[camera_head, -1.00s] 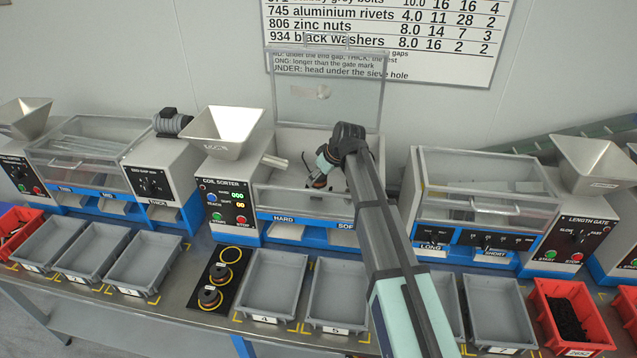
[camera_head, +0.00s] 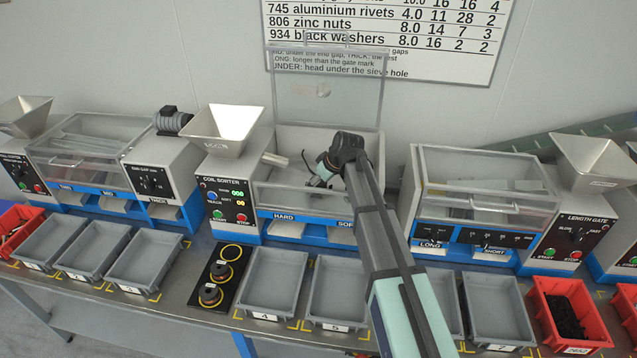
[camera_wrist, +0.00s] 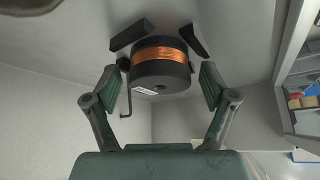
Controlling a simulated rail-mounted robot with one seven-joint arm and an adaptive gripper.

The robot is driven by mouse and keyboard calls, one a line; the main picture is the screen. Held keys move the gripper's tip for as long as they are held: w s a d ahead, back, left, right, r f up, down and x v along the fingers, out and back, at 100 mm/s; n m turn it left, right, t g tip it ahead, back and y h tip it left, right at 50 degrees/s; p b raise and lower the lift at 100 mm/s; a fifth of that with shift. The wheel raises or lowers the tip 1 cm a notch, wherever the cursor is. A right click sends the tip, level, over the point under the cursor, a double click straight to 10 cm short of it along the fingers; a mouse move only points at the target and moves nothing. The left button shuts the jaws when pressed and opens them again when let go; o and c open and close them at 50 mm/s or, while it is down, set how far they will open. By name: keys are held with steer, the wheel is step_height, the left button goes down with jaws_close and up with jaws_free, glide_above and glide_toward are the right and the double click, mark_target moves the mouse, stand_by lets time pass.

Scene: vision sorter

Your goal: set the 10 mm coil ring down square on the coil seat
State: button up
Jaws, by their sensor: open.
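The coil ring (camera_wrist: 160,52), a black drum with a copper winding band and a white label, shows in the wrist view against a pale surface. Two black blocks flank its far side. My gripper (camera_wrist: 158,72) is open, with its green fingers apart on either side and clear gaps to the ring. In the head view my gripper (camera_head: 327,170) is inside the open coil sorter (camera_head: 230,190), near a dark shape that is probably the ring. The coil seat is mostly hidden, and I cannot tell whether the ring sits square.
A bent black rod (camera_wrist: 126,90) stands close beside the ring. The sorter's clear lid (camera_head: 325,90) is raised behind my arm. Grey trays (camera_head: 270,285) line the front.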

steer(key=shift+r, duration=0.25)
steer(key=b+v, duration=0.2)
steer(key=v, duration=0.9)
steer(key=shift+d+r, duration=0.25)
steer(key=shift+r, duration=0.1)
steer(key=shift+s, duration=0.1)
